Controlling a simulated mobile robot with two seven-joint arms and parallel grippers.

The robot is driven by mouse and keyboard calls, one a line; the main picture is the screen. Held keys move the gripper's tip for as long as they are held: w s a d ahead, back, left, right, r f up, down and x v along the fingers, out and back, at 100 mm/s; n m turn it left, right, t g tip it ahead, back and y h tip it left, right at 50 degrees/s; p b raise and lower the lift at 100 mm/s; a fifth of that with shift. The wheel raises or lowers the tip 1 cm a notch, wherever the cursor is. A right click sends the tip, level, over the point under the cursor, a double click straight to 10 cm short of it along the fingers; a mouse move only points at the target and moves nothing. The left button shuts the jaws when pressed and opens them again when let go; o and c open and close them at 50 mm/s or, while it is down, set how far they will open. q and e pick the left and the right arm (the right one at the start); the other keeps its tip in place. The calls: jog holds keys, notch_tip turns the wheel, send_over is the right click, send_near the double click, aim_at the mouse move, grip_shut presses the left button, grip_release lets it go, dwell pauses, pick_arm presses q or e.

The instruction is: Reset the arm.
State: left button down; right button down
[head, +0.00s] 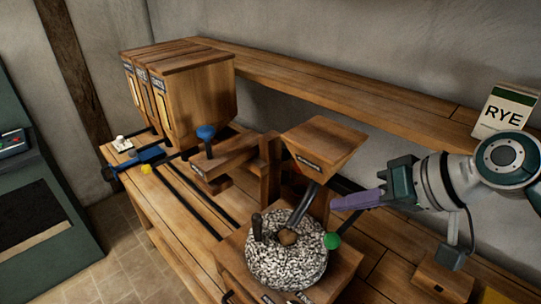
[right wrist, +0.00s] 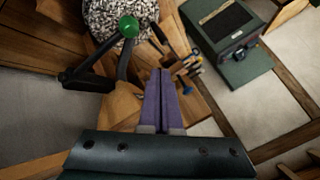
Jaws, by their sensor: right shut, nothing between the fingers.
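My right arm comes in from the right in the head view. Its gripper (head: 336,204) has purple fingers pointing left, closed together and empty. It hovers beside the wooden hopper (head: 325,143) and above and right of the speckled millstone (head: 287,262). A green knob (head: 332,241) is just below the fingertips, apart from them as far as I can tell. In the right wrist view the two purple fingers (right wrist: 161,74) lie side by side with nothing between them. The green knob (right wrist: 128,27) on its dark lever is left of the fingertips there. My left gripper is not in view.
A wooden bin block (head: 185,85) stands at the back left of the bench. A blue-knobbed lever (head: 206,132) rises before it. A RYE card (head: 505,113) stands on the shelf behind my right arm. A green machine (head: 35,190) stands at far left, across open floor.

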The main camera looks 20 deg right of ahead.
jog(key=s+a+r+n+g+h+p, duration=0.2)
jog(key=s+r+p, duration=0.3)
jog(key=s, duration=0.5)
jog(key=s+a+r+n+g+h+p, duration=0.2)
jog(key=s+a+r+n+p, duration=0.1)
jog(key=s+r, duration=0.5)
jog(key=shift+s+a+r+g+p, duration=0.15)
jog(key=shift+s+a+g+p, duration=0.15)
jog(key=shift+s+a+p, duration=0.55)
